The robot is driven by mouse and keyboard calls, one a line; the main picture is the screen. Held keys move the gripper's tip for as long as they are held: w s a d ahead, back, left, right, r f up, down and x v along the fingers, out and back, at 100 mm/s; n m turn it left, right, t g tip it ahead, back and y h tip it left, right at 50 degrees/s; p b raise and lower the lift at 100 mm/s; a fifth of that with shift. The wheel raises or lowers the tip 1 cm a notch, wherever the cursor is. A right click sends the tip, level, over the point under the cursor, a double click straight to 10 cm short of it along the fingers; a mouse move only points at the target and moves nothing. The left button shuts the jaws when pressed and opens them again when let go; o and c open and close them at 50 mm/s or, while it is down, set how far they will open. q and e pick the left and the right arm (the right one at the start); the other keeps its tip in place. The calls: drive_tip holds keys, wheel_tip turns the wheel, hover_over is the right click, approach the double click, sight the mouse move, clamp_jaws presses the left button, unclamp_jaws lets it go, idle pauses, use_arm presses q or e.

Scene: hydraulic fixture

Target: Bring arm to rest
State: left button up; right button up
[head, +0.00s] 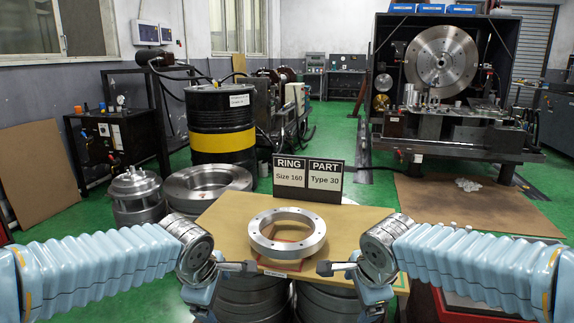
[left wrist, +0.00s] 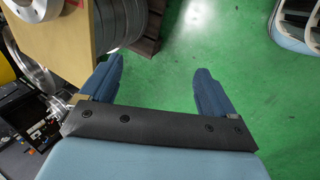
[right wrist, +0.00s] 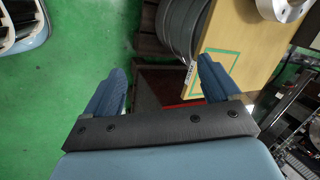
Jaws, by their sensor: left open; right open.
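My left gripper (head: 240,267) is at the left front edge of the wooden table. In the left wrist view its two fingers (left wrist: 155,90) are wide apart with green floor between them. My right gripper (head: 335,267) is near the table's front right part. In the right wrist view its fingers (right wrist: 160,88) are also apart and empty. A silver metal ring (head: 287,233) lies on the table between the arms, around part of a red outline. Neither gripper touches it. The ring also shows partly at the edge of both wrist views, in the left (left wrist: 35,8) and in the right (right wrist: 283,8).
The wooden table (head: 355,222) carries a sign (head: 308,178) reading "RING Size 160" and "PART Type 30". Stacked metal rings (head: 250,297) stand under it. A black and yellow barrel (head: 222,125) and large metal parts (head: 207,184) stand behind left. A machine (head: 440,80) stands back right.

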use_arm(q)
drive_tip(key=s+d+f+m+g+h, duration=0.15)
drive_tip(key=f+m, duration=0.25)
drive_tip(key=f, duration=0.9)
drive_tip(key=s+d+f+m+g+h, duration=0.1)
drive_tip(key=s+d+f+m+g, duration=0.3)
drive_tip(key=f, duration=0.9)
use_arm(e)
drive_tip(key=s+a+f+n+g+y, duration=0.15)
drive_tip(key=f+n, duration=0.25)
drive_tip(key=f, duration=0.9)
drive_tip(key=s+a+f+n+g+y, duration=0.1)
drive_tip(key=s+a+f+n+g, duration=0.3)
drive_tip(key=f, duration=0.9)
use_arm(q)
drive_tip(key=s+a+f+m+t+h, duration=0.1)
drive_tip(key=s+f+m, duration=0.5)
drive_tip(key=s+f, duration=0.6)
drive_tip(key=shift+s+a+f, duration=0.35)
drive_tip(key=shift+a+f, duration=0.1)
drive_tip(key=shift+f, duration=0.5)
use_arm(e)
drive_tip(key=s+d+f+n+t+y, duration=0.1)
drive_tip(key=s+f+n, duration=0.5)
drive_tip(key=s+f, duration=0.6)
wheel_tip(320, 180, down, 2)
drive_tip(key=shift+s+d, duration=0.35)
drive_tip(key=shift+d, duration=0.1)
